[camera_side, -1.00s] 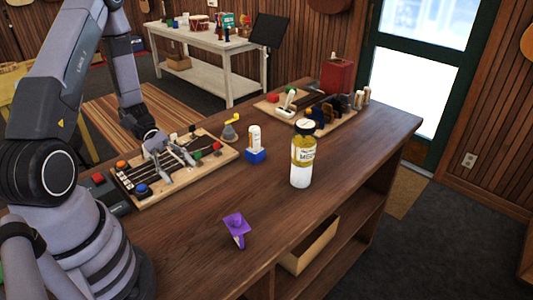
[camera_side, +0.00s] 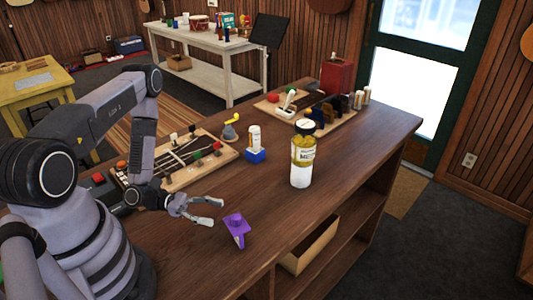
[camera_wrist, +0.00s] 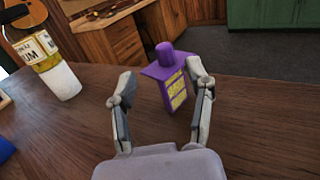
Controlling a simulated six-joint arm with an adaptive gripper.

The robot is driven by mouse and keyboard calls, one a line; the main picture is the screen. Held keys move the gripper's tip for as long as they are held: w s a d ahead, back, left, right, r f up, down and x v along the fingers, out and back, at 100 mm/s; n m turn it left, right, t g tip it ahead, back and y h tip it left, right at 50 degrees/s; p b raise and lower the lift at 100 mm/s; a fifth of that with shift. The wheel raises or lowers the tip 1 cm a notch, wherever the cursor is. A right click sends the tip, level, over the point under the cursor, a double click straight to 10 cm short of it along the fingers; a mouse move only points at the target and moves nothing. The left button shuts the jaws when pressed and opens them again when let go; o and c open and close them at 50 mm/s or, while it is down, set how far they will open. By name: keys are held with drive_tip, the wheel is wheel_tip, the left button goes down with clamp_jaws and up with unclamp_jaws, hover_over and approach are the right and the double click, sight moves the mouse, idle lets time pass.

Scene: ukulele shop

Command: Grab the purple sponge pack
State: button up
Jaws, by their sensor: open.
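The purple sponge pack (camera_side: 236,226) stands on the wooden table near its front edge in the side view. It has a purple top with a knob and a yellow-marked face, which shows in the wrist view (camera_wrist: 174,78). My gripper (camera_side: 218,211) is open, low over the table, just left of the pack in the side view. In the wrist view the two fingers of my gripper (camera_wrist: 160,88) point toward the pack, which stands between and slightly beyond the fingertips. I cannot tell whether either finger touches it.
A yellow-and-white bottle (camera_side: 302,155) stands behind the pack, to the right. A blue block with a white bottle (camera_side: 255,147) and a fretted board (camera_side: 200,165) lie farther back. The table's front edge (camera_side: 262,262) is close to the pack. Table right of the pack is clear.

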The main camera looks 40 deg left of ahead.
sight(236, 216)
drive_tip(key=x, duration=0.5)
drive_tip(key=shift+s+d+r, duration=0.1)
drive_tip(key=shift+s+r, duration=0.05)
drive_tip(key=shift+s, duration=0.15)
drive_tip(key=shift+x, duration=0.75)
drive_tip(key=shift+w, duration=0.1)
clamp_jaws()
